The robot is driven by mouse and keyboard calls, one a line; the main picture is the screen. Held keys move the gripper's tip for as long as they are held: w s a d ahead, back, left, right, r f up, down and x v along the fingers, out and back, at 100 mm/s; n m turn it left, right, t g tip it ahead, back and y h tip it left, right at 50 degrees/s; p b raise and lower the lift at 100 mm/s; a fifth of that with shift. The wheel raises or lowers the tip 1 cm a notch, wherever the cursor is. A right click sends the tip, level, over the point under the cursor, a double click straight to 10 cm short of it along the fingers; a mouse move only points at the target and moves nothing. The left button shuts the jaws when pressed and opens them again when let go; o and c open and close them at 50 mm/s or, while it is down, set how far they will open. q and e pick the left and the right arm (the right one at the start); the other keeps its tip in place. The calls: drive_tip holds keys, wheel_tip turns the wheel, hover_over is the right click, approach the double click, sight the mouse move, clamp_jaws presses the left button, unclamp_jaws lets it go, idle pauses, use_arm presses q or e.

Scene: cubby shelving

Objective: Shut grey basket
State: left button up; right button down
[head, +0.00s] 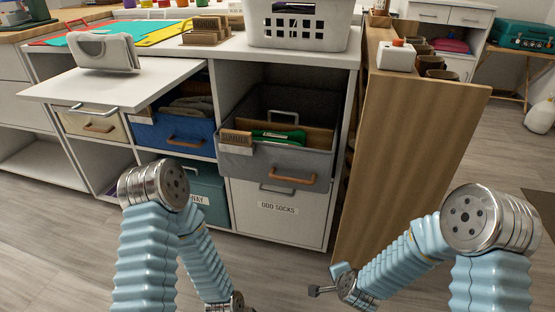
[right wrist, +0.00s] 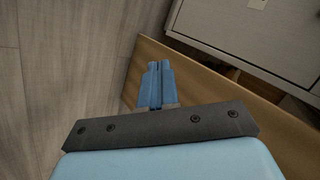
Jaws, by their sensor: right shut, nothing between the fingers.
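The grey basket (head: 295,160) sits in the upper right cubby of the white shelving and sticks out past its front. It has a brown wooden handle (head: 293,178) on its front and holds a green item and some brown pieces. My right gripper (head: 316,291) is low in front of the shelving, below and apart from the basket. In the right wrist view its blue fingers (right wrist: 157,84) are together with nothing between them. My left arm reaches down to the bottom edge of the head view, and its gripper is out of frame.
A blue basket (head: 175,136) and a cream one (head: 92,122) stand to the left. Below the grey basket is a white ODD SOCKS drawer (head: 281,214). A wooden panel (head: 407,150) stands at the right. A white pull-out board (head: 118,86) juts out on the left.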

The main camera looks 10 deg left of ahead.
drive_tip(key=w+a+r+m+t+b, duration=0.2)
drive_tip(key=w+a+r+m+t, duration=0.2)
drive_tip(key=w+a+r+m, duration=0.3)
drive_tip(key=m+t+h+b, duration=0.35)
drive_tip(key=m+t, duration=0.25)
drive_tip(key=m, duration=1.2)
approach(272, 147)
drive_tip(key=w, duration=0.4)
drive_tip(key=w+p, duration=0.1)
drive_tip(key=w, duration=0.1)
drive_tip(key=shift+w+d+f, duration=0.15)
drive_tip(key=shift+w+d, duration=0.1)
drive_tip(key=shift+w, duration=0.15)
